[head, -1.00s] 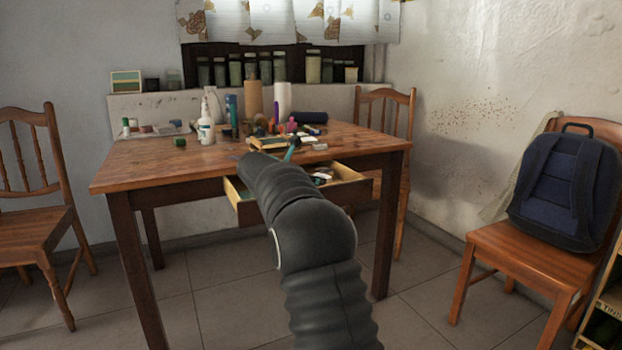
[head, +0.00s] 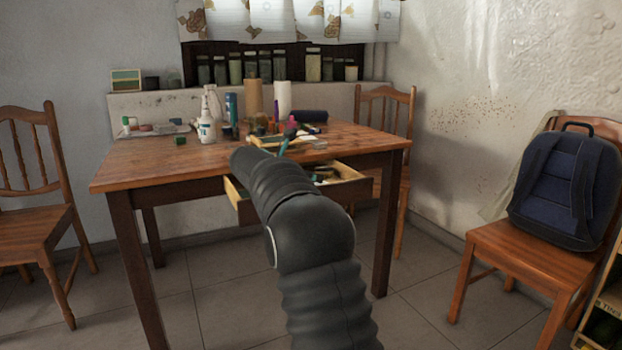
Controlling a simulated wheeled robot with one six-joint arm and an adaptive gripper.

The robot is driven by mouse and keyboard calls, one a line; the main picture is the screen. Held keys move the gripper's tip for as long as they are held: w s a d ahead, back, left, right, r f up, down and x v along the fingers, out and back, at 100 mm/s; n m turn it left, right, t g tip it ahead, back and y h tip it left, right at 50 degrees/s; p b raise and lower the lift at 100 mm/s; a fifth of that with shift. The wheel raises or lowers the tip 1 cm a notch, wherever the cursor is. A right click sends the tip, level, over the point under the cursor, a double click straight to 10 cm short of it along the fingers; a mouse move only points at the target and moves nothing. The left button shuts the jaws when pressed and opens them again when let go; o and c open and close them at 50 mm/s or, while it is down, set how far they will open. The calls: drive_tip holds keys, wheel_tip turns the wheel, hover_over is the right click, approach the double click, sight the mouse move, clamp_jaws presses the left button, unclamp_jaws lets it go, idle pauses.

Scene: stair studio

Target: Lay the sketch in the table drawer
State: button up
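The wooden table (head: 150,164) stands in the middle of the head view. Its drawer (head: 349,190) is pulled open at the front, with several small items inside at its right part. My arm reaches up from the bottom and covers the drawer's middle and part of its front. I cannot make out the sketch in this view.
On the tabletop are a white spray bottle (head: 206,122), paper rolls (head: 283,99) and several small art items. Chairs stand at left (head: 35,205), behind and at right. A blue backpack (head: 563,188) sits on the right chair. The tabletop's front left is clear.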

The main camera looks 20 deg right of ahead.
drive_tip(key=v, duration=1)
drive_tip(key=shift+d+p, duration=0.1)
drive_tip(key=shift+p, duration=0.3)
drive_tip(key=shift+r, duration=0.1)
drive_tip(key=s+a+f+m+y, duration=0.25)
drive_tip(key=s+m, duration=0.25)
drive_tip(key=s, duration=0.7)
drive_tip(key=s+a+f+m+y, duration=0.1)
drive_tip(key=s+m+y, duration=0.4)
drive_tip(key=s, duration=0.6)
drive_tip(key=s+a+f+m+y, duration=0.1)
drive_tip(key=s+a+f+m, duration=0.2)
drive_tip(key=s, duration=0.4)
drive_tip(key=s+a+f+m+y, duration=0.2)
drive_tip(key=s+f+m, duration=0.3)
drive_tip(key=s, duration=0.2)
drive_tip(key=s+a+f+m+y, duration=0.2)
drive_tip(key=s+a+f+m, duration=0.1)
drive_tip(key=s, duration=0.5)
drive_tip(key=shift+a+f+m, duration=0.3)
drive_tip(key=shift+f+m, duration=0.15)
drive_tip(key=shift+m, duration=0.55)
drive_tip(key=shift+c, duration=0.3)
